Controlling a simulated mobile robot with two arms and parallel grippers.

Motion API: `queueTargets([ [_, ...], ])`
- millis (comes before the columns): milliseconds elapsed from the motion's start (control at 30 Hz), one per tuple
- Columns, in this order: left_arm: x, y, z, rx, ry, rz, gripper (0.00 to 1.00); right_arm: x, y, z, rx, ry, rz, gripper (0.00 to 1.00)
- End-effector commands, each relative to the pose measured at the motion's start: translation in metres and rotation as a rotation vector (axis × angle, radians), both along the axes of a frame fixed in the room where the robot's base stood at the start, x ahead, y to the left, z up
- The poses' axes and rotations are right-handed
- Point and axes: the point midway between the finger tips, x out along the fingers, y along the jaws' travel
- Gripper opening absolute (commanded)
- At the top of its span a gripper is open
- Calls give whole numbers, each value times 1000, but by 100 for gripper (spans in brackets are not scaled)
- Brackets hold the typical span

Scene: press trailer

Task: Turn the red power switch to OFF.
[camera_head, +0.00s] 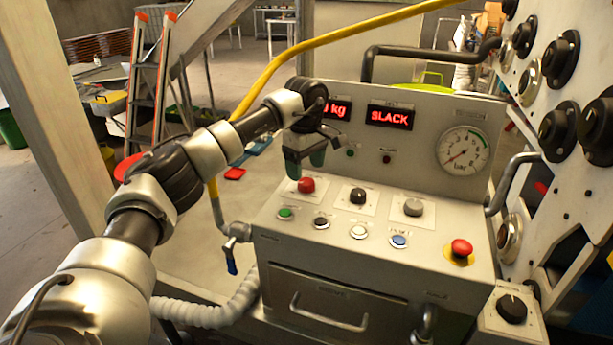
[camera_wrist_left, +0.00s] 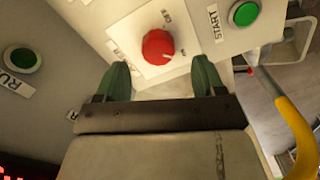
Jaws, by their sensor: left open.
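The red power switch (camera_head: 306,185) is a round knob on a white plate at the left of the control panel's sloped top. It also shows in the left wrist view (camera_wrist_left: 158,46), with small lettering around it that I cannot read clearly. My left gripper (camera_head: 306,170) is just above and behind the switch in the head view. In the left wrist view the gripper (camera_wrist_left: 160,78) has its two green fingertips apart, with the knob ahead between them and not held. Whether a fingertip touches the plate cannot be told. My right gripper is not in view.
Beside the switch are a black knob (camera_head: 358,195) and a grey knob (camera_head: 413,207). In front are a green START button (camera_head: 285,213) and other buttons. A red mushroom button (camera_head: 461,248) sits at the right. The upright panel with a "SLACK" display (camera_head: 390,117) stands close behind.

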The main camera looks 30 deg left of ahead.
Motion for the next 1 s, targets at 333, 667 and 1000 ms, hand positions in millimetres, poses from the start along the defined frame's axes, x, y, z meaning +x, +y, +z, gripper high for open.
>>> queueTargets([
  [333,0,0,-38,-1,0,0,69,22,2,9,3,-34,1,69],
  [667,0,0,-40,-1,-1,0,63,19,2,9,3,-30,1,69],
  [1000,0,0,-40,-1,-1,0,20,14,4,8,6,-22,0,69],
])
